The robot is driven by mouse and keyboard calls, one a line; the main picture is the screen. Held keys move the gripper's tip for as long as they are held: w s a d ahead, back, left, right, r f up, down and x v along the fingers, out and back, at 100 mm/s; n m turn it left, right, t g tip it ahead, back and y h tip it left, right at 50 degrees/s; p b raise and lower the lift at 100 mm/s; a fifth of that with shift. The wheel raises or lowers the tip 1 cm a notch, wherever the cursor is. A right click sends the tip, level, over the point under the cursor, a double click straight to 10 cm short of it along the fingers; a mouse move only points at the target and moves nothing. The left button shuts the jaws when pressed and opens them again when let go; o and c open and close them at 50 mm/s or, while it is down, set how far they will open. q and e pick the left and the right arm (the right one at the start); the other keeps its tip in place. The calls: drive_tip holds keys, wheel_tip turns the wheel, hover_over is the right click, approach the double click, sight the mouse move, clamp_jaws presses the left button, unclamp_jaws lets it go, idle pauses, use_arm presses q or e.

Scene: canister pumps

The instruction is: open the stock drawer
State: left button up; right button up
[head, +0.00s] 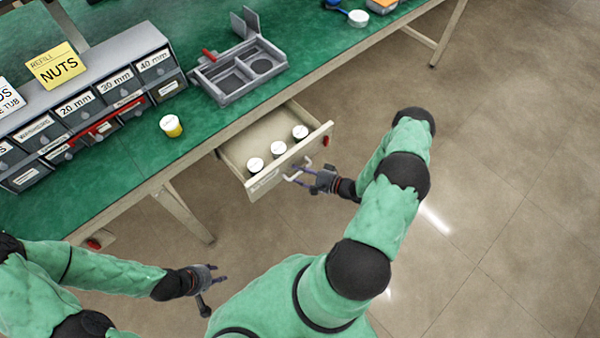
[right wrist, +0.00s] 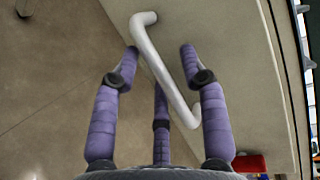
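The stock drawer (head: 318,145) stands pulled out from under the green workbench, with several white-lidded tubs (head: 278,148) inside. Its pale bar handle (head: 291,179) is on the front panel. My right gripper (head: 306,176) is at this handle. In the right wrist view the handle (right wrist: 165,68) runs diagonally between the spread fingers of my right gripper (right wrist: 160,58). The fingers look apart, with no clear grip on the bar. My left gripper (head: 216,292) is open and empty, low in front of the bench and away from the drawer.
A bench leg (head: 182,212) stands left of the drawer. The floor (head: 490,190) at right is clear.

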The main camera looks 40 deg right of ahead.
drive_tip(key=v, duration=1.2)
drive_tip(key=shift+d, duration=0.1)
idle(0.4)
